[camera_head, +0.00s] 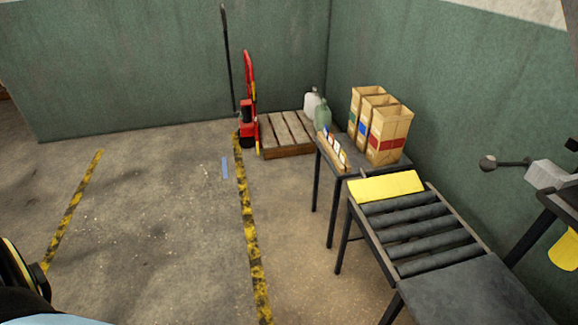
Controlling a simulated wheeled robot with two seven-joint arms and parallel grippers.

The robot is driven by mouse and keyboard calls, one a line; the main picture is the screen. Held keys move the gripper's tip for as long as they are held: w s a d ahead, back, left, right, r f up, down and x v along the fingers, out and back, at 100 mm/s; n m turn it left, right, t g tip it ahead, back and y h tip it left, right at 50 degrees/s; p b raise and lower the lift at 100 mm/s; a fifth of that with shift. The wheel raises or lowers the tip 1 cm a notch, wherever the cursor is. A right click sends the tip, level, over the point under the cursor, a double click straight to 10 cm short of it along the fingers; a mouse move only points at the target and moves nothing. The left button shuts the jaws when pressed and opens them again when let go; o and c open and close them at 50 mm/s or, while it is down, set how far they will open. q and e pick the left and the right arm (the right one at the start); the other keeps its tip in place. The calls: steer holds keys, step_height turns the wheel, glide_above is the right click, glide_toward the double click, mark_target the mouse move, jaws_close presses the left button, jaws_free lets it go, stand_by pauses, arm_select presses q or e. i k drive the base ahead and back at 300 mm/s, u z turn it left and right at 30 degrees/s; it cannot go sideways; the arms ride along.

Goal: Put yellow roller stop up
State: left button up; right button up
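The yellow roller stop (387,186) is a flat yellow plate across the far end of the roller conveyor (359,216). Its broad face shows from above; I cannot tell for sure whether it lies flat or leans. Nothing touches it from above, and no load stands on the dark rollers (421,243) in front of it. Neither of my grippers shows in the view.
Three wooden bins (389,145) and a small card rack (333,152) stand on a dark table (329,163) beyond the conveyor. A lever with a ball knob (488,163) juts out at right. A pallet (285,132) and red pallet jack (248,117) stand behind.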

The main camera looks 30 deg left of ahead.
mark_target(364, 190)
steer(key=u, duration=0.3)
steer(key=i, duration=0.25)
steer(key=u, duration=1.5)
steer(key=i, duration=2.6)
steer(key=z, duration=3.15)
